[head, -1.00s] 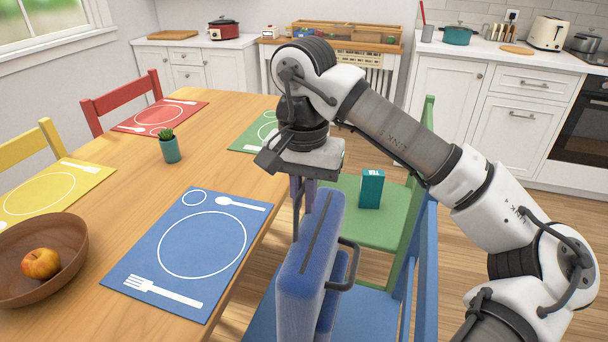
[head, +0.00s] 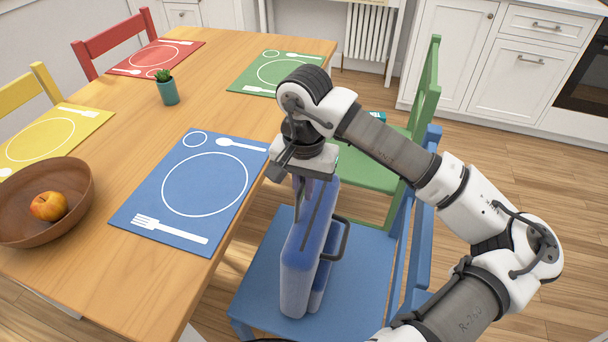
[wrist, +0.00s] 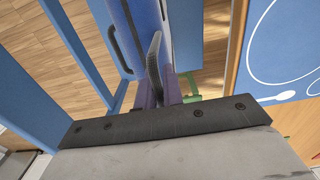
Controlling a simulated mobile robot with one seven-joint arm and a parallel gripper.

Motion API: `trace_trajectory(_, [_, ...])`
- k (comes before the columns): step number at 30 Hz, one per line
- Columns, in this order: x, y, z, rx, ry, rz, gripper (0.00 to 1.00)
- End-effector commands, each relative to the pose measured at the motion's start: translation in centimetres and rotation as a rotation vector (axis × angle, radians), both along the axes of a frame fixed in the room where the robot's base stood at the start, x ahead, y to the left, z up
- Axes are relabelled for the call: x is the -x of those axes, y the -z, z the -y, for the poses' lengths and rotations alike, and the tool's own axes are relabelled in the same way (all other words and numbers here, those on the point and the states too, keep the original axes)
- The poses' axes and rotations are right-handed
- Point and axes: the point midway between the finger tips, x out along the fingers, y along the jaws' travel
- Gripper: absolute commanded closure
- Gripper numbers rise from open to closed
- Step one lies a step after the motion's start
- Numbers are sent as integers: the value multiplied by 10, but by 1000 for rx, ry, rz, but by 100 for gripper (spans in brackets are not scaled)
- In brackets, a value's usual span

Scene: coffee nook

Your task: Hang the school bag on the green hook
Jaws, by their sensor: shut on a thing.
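The blue school bag (head: 298,265) is upright at the blue chair's seat in the head view. It appears to stand on the seat, but I cannot tell if its base touches. My gripper (head: 308,188) is above it, pointing down, shut on the dark loop at its top. In the wrist view, the purple fingers of my gripper (wrist: 160,92) close around this dark loop (wrist: 154,62), with the bag (wrist: 135,20) beyond. A dark side handle (head: 335,240) faces the chair's backrest. No green hook shows in either view.
The blue chair (head: 255,285) has its backrest right of the bag. A green chair (head: 360,170) is behind it, with a teal box (head: 378,115) mostly hidden by my arm. The table (head: 130,120) at left holds placemats, a plant (head: 167,92) and a bowl (head: 75,215). Floor at right is clear.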

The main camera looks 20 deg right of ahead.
Motion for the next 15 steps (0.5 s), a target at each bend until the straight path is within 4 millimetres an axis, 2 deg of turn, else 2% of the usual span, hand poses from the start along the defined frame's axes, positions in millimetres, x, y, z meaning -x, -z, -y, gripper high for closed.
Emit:
trace_trajectory(5, [0, 2, 1, 2, 1, -2, 100])
trace_trajectory(6, [0, 4, 0, 2, 0, -5, 90])
trace_trajectory(11, [0, 4, 0, 2, 0, -4, 70])
trace_trajectory(15, [0, 3, 0, 1, 1, -3, 70])
